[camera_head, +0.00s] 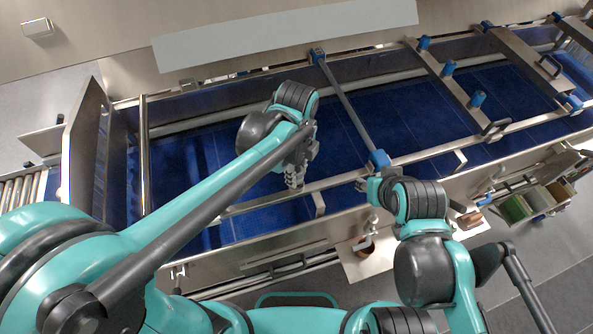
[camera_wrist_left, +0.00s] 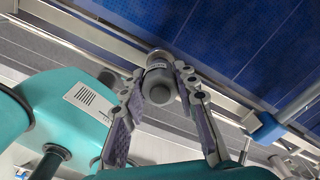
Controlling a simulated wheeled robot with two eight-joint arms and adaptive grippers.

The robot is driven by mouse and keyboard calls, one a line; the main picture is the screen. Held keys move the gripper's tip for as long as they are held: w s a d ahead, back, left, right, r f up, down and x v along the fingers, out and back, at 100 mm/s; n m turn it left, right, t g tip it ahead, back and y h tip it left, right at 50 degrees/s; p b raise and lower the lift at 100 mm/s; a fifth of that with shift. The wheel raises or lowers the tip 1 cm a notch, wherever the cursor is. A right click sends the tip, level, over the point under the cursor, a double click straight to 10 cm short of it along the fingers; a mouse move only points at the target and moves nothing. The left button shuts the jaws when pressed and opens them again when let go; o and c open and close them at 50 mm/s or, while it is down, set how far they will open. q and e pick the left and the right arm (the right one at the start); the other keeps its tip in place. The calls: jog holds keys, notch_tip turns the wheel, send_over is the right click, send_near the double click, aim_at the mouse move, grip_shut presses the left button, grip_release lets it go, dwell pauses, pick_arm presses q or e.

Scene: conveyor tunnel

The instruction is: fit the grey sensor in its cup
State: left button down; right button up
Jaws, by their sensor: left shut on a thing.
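My left gripper (camera_head: 294,178) hangs over the near rail of the blue conveyor in the head view. In the left wrist view, its two fingers (camera_wrist_left: 160,76) are shut on the grey sensor (camera_wrist_left: 158,88), a round grey body with a pale label and a metallic end. The sensor is too small to make out in the head view. My right gripper (camera_head: 374,187) is near the blue clamp at the rail, partly hidden by its own wrist; its jaws are unclear. A brownish round fitting (camera_head: 362,244) on a steel plate may be the cup; I cannot tell.
The blue conveyor bed (camera_head: 200,165) lies behind steel rails. A crossbar with a blue clamp (camera_head: 379,160) spans it to the right of my left gripper. A long grey panel (camera_head: 285,35) lies at the back.

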pick_arm(q)
jog(key=shift+f+b, duration=0.95)
jog(key=shift+f, duration=0.2)
jog(key=c, duration=1.1)
grip_release()
jog(key=shift+r, duration=0.15)
notch_tip(320, 180, up, 12)
jog(key=shift+f, duration=0.1)
